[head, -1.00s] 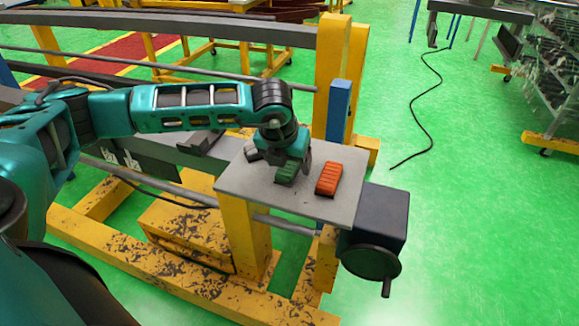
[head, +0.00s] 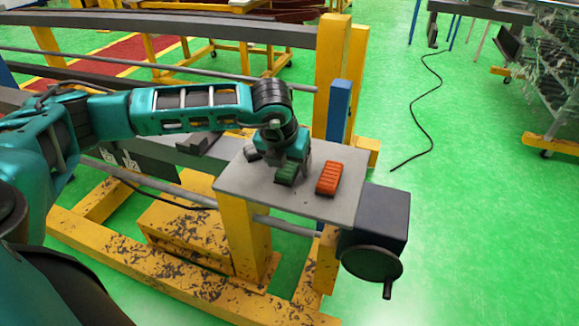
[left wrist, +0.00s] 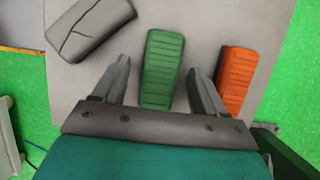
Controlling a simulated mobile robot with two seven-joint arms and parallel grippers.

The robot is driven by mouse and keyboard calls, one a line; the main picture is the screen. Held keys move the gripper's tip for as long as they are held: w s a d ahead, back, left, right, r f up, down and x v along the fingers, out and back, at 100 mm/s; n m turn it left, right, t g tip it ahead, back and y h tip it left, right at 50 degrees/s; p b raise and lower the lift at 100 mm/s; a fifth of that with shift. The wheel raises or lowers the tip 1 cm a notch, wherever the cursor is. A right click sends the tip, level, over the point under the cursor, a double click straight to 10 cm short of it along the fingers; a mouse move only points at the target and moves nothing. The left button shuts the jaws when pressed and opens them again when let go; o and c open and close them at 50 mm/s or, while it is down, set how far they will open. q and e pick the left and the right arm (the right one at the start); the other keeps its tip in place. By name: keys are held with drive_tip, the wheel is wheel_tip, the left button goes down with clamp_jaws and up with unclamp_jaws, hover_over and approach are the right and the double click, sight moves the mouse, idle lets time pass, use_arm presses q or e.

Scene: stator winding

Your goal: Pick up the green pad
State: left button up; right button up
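The green pad (left wrist: 161,68) is a ribbed block lying on the grey plate (head: 240,184). In the left wrist view it lies between the two fingers of my left gripper (left wrist: 160,80), with a visible gap on each side. In the head view the green pad (head: 287,173) shows just below my left gripper (head: 288,160), which partly hides it. My left gripper is open and empty, low over the plate. An orange pad (head: 328,178) lies to the right of the green one. My right gripper is not in view.
A grey pad (left wrist: 92,27) with a crack line lies left of the fingers. A dark box with a handwheel (head: 371,262) stands at the plate's right end. A blue post (head: 339,110) and a yellow post (head: 332,60) rise behind the plate.

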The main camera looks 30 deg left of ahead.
use_arm(q)
drive_tip(key=c, duration=1.1)
